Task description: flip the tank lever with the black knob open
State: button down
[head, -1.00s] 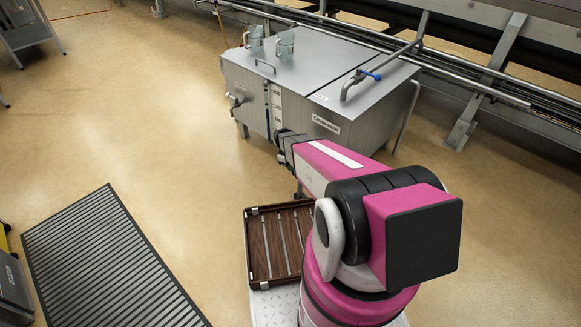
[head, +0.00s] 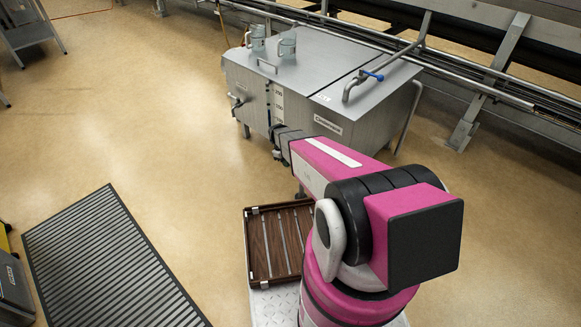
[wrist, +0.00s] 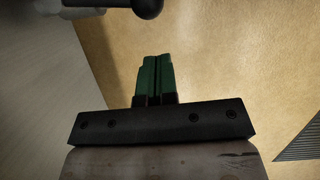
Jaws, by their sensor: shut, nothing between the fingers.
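The grey metal tank (head: 385,110) stands ahead in the head view. A small pipe fitting with a handle (head: 235,101) sits on its left face, too small there to make out a knob. In the wrist view a round black knob (wrist: 148,7) on a grey lever bar (wrist: 88,3) shows at the top edge, partly cut off. My gripper (wrist: 155,62) has its green fingers together and empty. Its tips point towards the knob, with a small gap between them in the picture. In the head view my arm mostly hides the gripper, near the tank's front.
The tank's lid carries two metal cups (head: 287,46) and a pipe with a blue handle (head: 371,75). Pipe rails (head: 480,92) run behind it. A dark ribbed mat (head: 110,262) lies at the lower left. The tan floor left of the tank is clear.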

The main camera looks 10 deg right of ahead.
jog(key=v, duration=1)
jog(key=w+d+f+m, duration=0.1)
jog(key=w+d+m, duration=0.2)
jog(key=d, duration=0.1)
jog(key=s+d+f, duration=0.3)
jog(key=s+f, duration=0.3)
jog(key=f, duration=0.4)
jog(key=shift+d+y, duration=0.3)
jog(key=shift+s+d+f+n, duration=0.1)
jog(key=shift+f+n, duration=0.05)
jog(key=shift+n, duration=0.15)
